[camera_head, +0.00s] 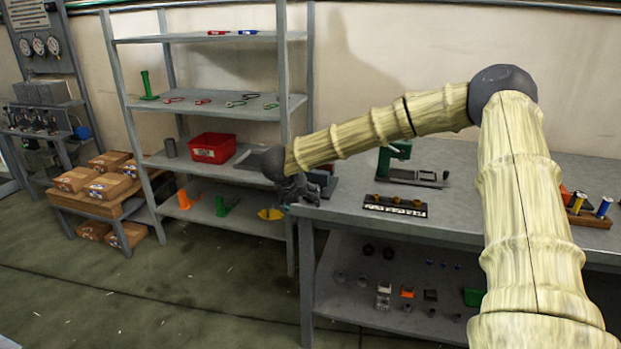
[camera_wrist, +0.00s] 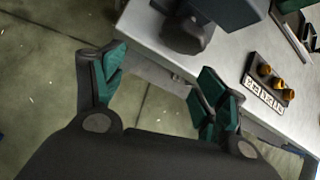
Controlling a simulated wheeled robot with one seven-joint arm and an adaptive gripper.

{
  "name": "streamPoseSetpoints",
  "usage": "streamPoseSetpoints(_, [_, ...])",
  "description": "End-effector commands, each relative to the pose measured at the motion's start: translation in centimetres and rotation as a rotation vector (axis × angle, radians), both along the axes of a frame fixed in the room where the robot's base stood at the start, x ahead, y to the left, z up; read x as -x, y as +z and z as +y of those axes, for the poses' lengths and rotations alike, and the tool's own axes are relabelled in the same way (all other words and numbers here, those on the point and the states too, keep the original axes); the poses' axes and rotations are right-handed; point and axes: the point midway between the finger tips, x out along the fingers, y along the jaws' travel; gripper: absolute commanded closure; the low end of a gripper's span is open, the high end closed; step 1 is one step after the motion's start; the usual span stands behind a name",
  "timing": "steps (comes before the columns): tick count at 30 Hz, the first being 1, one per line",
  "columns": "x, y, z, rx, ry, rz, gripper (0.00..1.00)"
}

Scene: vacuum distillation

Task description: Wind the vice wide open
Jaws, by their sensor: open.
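The vice (camera_head: 322,181) is a dark grey block at the left end of the workbench, partly hidden behind my gripper in the head view. In the wrist view, the vice (camera_wrist: 232,10) is at the top, cut off by the frame, with a dark rounded end (camera_wrist: 185,36) overhanging the bench edge. How far its jaws are apart cannot be told. My gripper (camera_head: 298,188) is just left of the vice. In the wrist view, my gripper (camera_wrist: 160,75) has its green-padded fingers apart with nothing between them. The rounded end lies beyond the fingertips, apparently not touched.
The workbench (camera_head: 460,205) carries a dark strip with brass-coloured pieces (camera_head: 395,205) and a green-and-grey device (camera_head: 405,170). A grey shelf rack (camera_head: 235,105) with a red bin (camera_head: 212,147) stands close on the left. Open floor (camera_head: 200,285) lies in front.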

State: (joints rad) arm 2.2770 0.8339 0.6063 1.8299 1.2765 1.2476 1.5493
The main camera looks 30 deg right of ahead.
Motion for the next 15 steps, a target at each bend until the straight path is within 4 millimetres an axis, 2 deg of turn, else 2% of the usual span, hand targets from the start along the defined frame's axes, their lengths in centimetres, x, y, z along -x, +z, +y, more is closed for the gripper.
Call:
streamPoseSetpoints(1, [-0.1, 2.4, -0.4, -0.036, -0.025, 0.006, 0.27])
streamPoseSetpoints(6, [-0.2, 5.7, -1.4, -0.171, -0.118, 0.018, 0.27])
streamPoseSetpoints(10, [-0.4, 7.6, -2.0, -0.249, -0.175, 0.009, 0.27])
streamPoseSetpoints(15, [-0.6, 8.5, -2.4, -0.299, -0.212, -0.001, 0.27])
